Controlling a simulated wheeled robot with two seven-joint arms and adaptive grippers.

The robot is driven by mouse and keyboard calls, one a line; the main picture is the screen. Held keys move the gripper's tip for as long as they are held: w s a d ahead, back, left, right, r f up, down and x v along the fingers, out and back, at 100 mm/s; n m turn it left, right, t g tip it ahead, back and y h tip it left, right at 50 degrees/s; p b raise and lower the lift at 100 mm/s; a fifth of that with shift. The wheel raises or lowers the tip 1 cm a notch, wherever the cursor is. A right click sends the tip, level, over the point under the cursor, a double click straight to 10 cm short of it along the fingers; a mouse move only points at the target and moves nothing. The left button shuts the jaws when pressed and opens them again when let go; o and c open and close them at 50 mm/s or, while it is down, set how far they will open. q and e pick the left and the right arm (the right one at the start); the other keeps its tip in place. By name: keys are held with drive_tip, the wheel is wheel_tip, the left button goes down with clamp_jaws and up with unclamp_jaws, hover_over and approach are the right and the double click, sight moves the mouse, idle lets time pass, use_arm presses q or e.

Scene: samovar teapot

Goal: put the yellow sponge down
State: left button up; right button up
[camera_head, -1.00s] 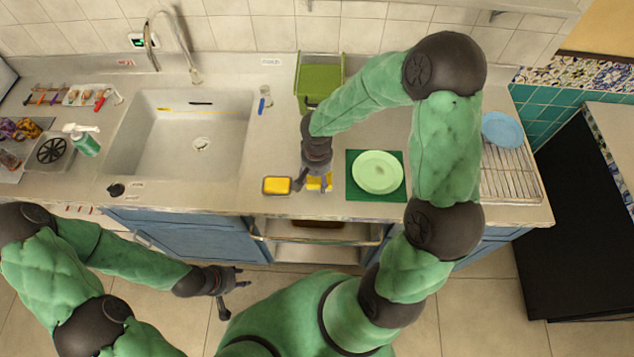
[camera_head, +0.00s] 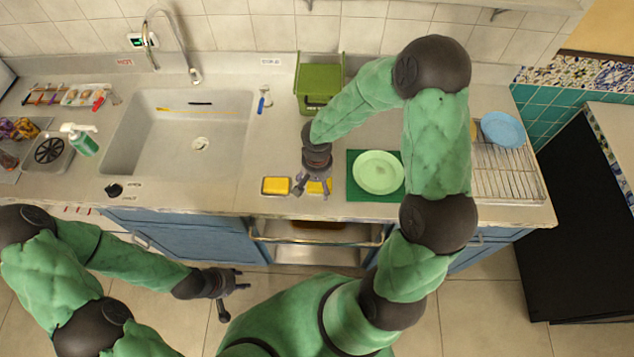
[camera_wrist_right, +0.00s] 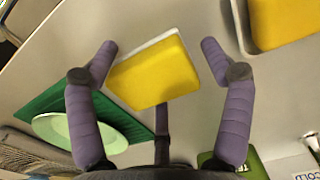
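The yellow sponge (camera_wrist_right: 155,72), with a pale underside edge, lies on the counter near its front edge. In the head view it is partly hidden under my right gripper (camera_head: 314,187). In the right wrist view my right gripper (camera_wrist_right: 160,60) has its fingers spread on both sides of the sponge, with gaps between fingers and sponge. A second yellow piece with a dark rim (camera_head: 276,186) lies just to the left; it also shows in the right wrist view (camera_wrist_right: 283,20). My left gripper (camera_head: 232,285) is open and empty, low in front of the cabinets.
A green plate (camera_head: 378,172) on a dark green mat (camera_head: 356,193) is close to the right of the sponge. A green bin (camera_head: 320,78) stands behind. The sink (camera_head: 130,150) is left; a dish rack (camera_head: 505,180) with a blue plate (camera_head: 502,130) is right.

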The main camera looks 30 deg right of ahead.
drive_tip(key=shift+w+r+p, duration=0.1)
drive_tip(key=shift+r+p, duration=0.25)
drive_tip(key=shift+r, duration=0.15)
wheel_tip(320, 180, up, 11)
drive_tip(key=p, duration=0.2)
drive_tip(key=shift+r, duration=0.15)
drive_tip(key=shift+d, duration=0.1)
idle(0.3)
